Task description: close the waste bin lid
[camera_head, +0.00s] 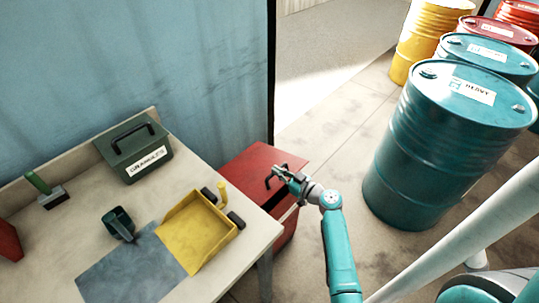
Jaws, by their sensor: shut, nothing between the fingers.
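The red waste bin (240,166) stands on the floor just right of the table, partly hidden behind the table edge and my arm. Its red lid (288,154) lies across its top and looks flat; whether it is fully down I cannot tell. A dark handle (269,180) shows on the lid beside my gripper. My gripper (281,172) is shut and empty, over the right part of the lid near this handle. Whether it touches the lid I cannot tell.
The table (72,205) holds a green granules box (134,150), a yellow dustpan (196,228), a dark scoop (118,224) and a brush (46,190). Teal drums (432,150), a red drum (500,32) and a yellow drum (425,35) stand at right. Floor between is open.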

